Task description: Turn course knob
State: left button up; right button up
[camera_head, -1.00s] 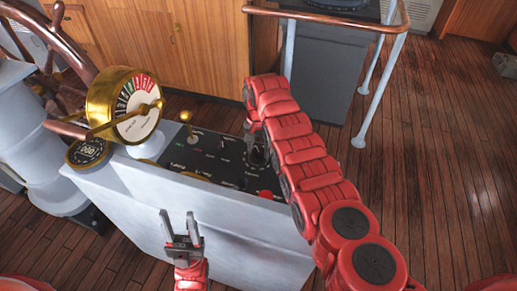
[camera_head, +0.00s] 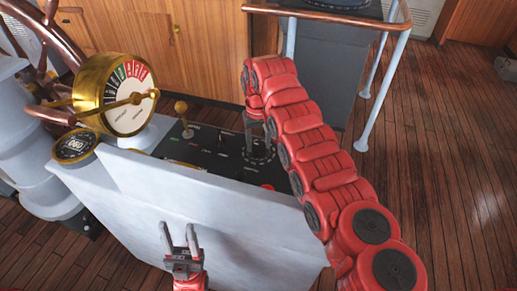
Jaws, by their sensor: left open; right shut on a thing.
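The course knob (camera_head: 258,153) is on the black control panel (camera_head: 215,153) on top of the grey-white console, with a dark round dial around it. My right gripper (camera_head: 258,144) reaches down over it from above and is shut on the knob, which its fingers partly hide. My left gripper (camera_head: 180,237) is open and empty, fingers pointing up, in front of the console's near face.
A brass telegraph dial (camera_head: 128,98) and a small round gauge (camera_head: 75,146) stand at the console's left. A brass-topped lever (camera_head: 183,118) and a red button (camera_head: 267,187) are on the panel. A handrail (camera_head: 330,16) stands behind, and a ship's wheel (camera_head: 50,60) at the far left.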

aim_at(258, 145)
jog(key=shift+f+n+b, duration=0.1)
jog(key=shift+n+b, duration=0.25)
jog(key=shift+n, duration=0.25)
jog(key=shift+n+b, duration=0.3)
jog(key=shift+n, duration=0.2)
jog(key=shift+r, duration=0.2)
jog(key=o, duration=1.4)
jog(key=shift+c, duration=0.2)
jog(key=shift+r, duration=0.35)
notch_tip(258, 145, up, 5)
jog(key=shift+a+f, duration=0.1)
jog(key=shift+f, duration=0.1)
notch_tip(258, 145, up, 12)
jog(key=p, duration=1.2)
